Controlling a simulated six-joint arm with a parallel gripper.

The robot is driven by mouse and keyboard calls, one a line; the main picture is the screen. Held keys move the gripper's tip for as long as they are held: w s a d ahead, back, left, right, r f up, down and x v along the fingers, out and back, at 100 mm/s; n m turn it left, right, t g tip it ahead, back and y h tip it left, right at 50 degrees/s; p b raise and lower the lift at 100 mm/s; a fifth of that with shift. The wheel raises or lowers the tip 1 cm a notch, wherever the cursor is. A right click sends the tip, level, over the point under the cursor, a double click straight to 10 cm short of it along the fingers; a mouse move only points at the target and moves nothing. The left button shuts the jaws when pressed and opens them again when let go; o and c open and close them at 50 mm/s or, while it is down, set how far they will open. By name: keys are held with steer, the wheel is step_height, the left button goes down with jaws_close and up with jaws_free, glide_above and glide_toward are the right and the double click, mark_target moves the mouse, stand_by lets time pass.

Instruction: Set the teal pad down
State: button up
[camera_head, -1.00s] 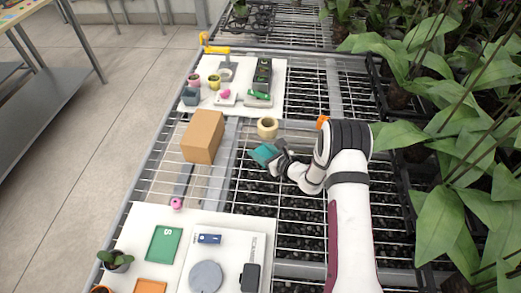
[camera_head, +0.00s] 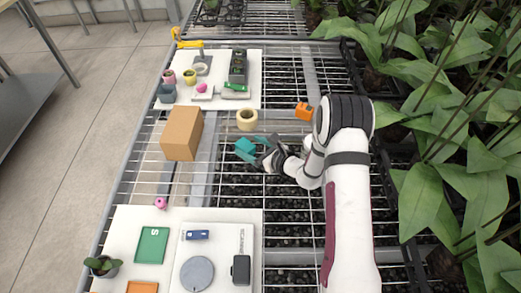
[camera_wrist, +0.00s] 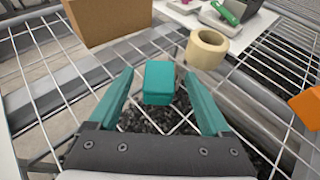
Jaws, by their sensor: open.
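In the head view the pad (camera_head: 244,147) is left of my gripper (camera_head: 257,149). My gripper (camera_wrist: 158,74) has two teal fingers spread apart, one on each side of the pad. Gaps show between the pad and both fingers in the wrist view. The pad's underside is hidden, so its exact contact with the wires cannot be seen.
A cardboard box (camera_head: 182,134) stands left of the pad. A tape roll (camera_head: 247,120) is just beyond it, and an orange block (camera_head: 304,111) is to the right. White boards with small items lie at the far and near ends. Leafy plants (camera_head: 460,150) crowd the right.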

steer(key=v, duration=0.7)
steer(key=s+a+r+n+g+y, duration=0.1)
steer(key=s+a+r+n+g, duration=0.3)
steer(key=s+r+n, duration=0.4)
steer(key=s+a+r+n+g+y, duration=0.1)
steer(key=s+a+r+n+g, duration=0.4)
steer(key=s+r, duration=0.45)
steer(key=s+d+n+h, duration=0.8)
steer(key=s+d+h, duration=0.1)
steer(key=s+d, duration=0.5)
steer(key=shift+s+d+f+g+h, duration=0.3)
steer(key=shift+s+f, duration=0.15)
steer(key=shift+s, duration=0.3)
